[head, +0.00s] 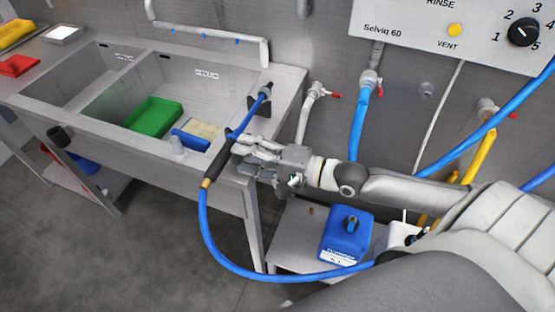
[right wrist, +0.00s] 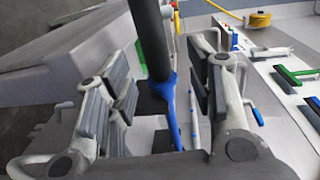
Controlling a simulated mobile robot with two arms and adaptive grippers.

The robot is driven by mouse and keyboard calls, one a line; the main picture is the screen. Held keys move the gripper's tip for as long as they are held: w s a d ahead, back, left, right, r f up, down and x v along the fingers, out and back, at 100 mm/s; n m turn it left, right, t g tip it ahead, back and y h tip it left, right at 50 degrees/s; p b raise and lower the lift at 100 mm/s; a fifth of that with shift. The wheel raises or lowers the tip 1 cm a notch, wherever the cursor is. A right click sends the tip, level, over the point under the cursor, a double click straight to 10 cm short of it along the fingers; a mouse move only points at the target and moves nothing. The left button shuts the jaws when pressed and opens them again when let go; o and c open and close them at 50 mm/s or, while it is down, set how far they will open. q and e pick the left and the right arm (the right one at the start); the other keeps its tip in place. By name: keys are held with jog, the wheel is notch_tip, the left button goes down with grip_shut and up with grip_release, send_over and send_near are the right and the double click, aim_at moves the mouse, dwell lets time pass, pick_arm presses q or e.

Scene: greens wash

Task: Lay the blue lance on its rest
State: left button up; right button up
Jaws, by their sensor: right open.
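The blue lance (head: 246,122) has a dark grip and a blue barrel. It lies slanted across the right end of the sink, its tip toward the wall. The barrel passes over a black bracket (head: 258,103) that looks like the rest; I cannot tell if they touch. A blue hose hangs from the grip's near end. My right gripper (head: 236,150) is open beside the grip. In the right wrist view, the dark grip and blue collar (right wrist: 158,84) show between the spread fingers (right wrist: 160,88), with gaps on both sides. My left gripper is not in view.
The steel sink (head: 92,122) holds a green tray (head: 153,117) and a blue item (head: 190,140). A blue canister (head: 346,233) stands on a low shelf below right. The blue hose (head: 240,271) loops down in front. Wall valves and the control panel (head: 430,28) are behind.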

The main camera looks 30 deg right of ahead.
jog(key=v, duration=0.7)
jog(key=shift+s, duration=0.25)
jog(key=shift+d+r, duration=0.1)
jog(key=shift+d, duration=0.1)
dwell(0.5)
